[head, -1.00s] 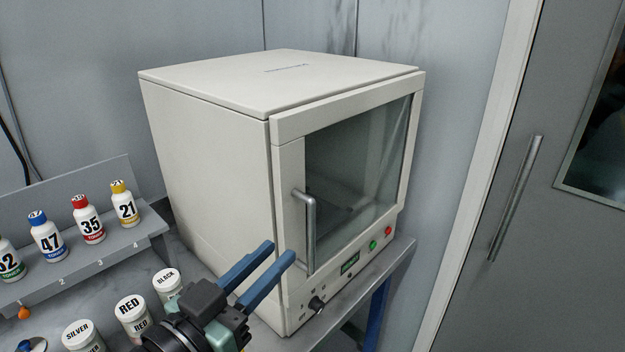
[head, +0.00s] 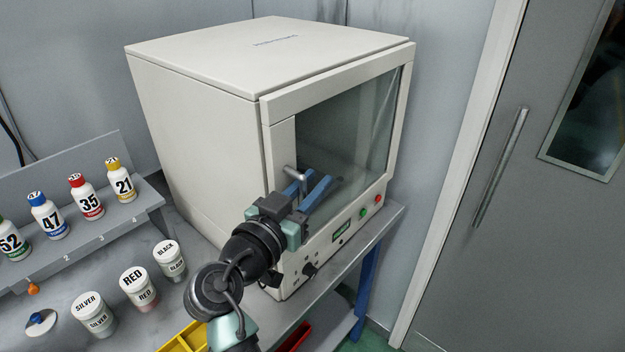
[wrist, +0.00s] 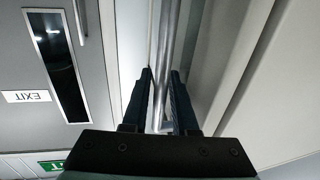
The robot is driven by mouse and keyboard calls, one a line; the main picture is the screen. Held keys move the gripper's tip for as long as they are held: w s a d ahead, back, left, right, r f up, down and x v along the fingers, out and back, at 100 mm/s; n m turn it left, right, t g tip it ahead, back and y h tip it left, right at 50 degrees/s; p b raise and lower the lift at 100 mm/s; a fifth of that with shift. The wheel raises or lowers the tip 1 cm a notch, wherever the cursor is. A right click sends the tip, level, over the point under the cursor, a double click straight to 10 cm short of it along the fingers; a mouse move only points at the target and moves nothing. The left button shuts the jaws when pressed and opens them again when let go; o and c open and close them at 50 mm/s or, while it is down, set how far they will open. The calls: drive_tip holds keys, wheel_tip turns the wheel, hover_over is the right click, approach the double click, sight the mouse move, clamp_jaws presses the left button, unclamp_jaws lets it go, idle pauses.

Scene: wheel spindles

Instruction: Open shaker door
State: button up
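The shaker (head: 190,110) is a large off-white box on a grey bench. Its glass-fronted door (head: 350,130) is shut. In the wrist view the handle (wrist: 164,50) runs between the two fingers of my gripper (wrist: 161,75), one on each side. The fingers look open around it; whether either touches it is unclear.
Paint jars (head: 137,287) stand on the bench left of my arm. Toner bottles (head: 85,198) stand on a grey rack (head: 75,255) farther left. A yellow tray (head: 184,338) is at the bottom. A grey room door (head: 460,270) is at right, beyond free floor.

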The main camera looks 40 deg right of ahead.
clamp_jaws()
idle(1.4)
